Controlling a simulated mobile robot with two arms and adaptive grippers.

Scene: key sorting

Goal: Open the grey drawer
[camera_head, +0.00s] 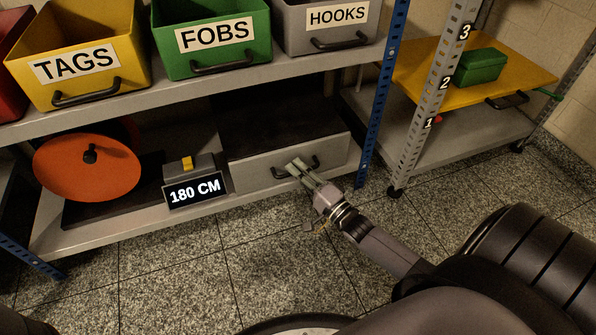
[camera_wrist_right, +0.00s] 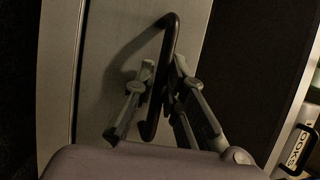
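The grey drawer (camera_head: 262,172) is in a dark cabinet on the lower shelf, its front looking flush with the cabinet. It has a black bar handle (camera_head: 313,166). My right gripper (camera_head: 296,168) is at the handle, reaching in from the lower right. In the right wrist view, the handle (camera_wrist_right: 170,38) runs between the two fingers of my right gripper (camera_wrist_right: 163,80), one finger on each side. I cannot tell whether the fingers press on it. The drawer front (camera_wrist_right: 108,60) fills the left middle of that view. My left gripper is not in view.
A yellow TAGS bin (camera_head: 120,88), a green FOBS bin (camera_head: 235,60) and a grey HOOKS bin (camera_head: 290,42) stand above. An orange disc (camera_head: 75,170) and a 180 CM display (camera_head: 194,191) are left of the drawer. A blue post (camera_head: 385,95) stands right. The floor in front is clear.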

